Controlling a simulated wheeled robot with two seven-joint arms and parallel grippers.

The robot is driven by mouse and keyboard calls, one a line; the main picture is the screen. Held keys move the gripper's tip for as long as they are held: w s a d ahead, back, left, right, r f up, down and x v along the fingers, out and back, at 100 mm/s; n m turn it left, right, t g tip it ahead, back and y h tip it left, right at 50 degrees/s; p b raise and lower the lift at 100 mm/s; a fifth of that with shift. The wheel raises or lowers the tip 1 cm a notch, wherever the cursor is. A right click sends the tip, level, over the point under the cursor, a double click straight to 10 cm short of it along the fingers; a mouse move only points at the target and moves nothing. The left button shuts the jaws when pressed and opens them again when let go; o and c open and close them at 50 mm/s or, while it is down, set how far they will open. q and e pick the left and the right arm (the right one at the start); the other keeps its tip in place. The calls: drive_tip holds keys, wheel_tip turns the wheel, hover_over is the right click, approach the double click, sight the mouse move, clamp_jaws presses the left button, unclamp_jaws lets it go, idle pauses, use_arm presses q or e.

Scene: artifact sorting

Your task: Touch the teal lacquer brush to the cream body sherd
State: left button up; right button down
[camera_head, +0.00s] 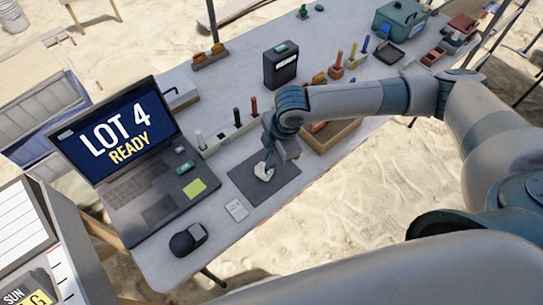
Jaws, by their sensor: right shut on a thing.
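The cream body sherd (263,172) lies on the dark grey mat (282,184) near the table's front edge. My right gripper (275,151) is just above the sherd, pointing down, and is shut on a thin thing that I take for the teal lacquer brush (268,160). Most of the brush is hidden by the gripper, and its colour is hard to make out. Its lower end is at or very near the sherd; I cannot tell if they touch. My left gripper is not in view.
An open laptop (146,184) stands left of the mat, with a white rack (219,139) of handled tools behind the mat. A black box (281,67) stands farther back. A wooden tray (335,136) is right of the mat. A black mouse (188,239) and small card (236,210) lie in front.

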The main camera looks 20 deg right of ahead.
drive_tip(key=shift+f, duration=0.65)
idle(1.0)
drive_tip(key=shift+s+f, duration=0.1)
idle(3.1)
drive_tip(key=shift+p, duration=0.4)
drive_tip(key=shift+r+p, duration=4.05)
drive_tip(key=shift+p, duration=0.15)
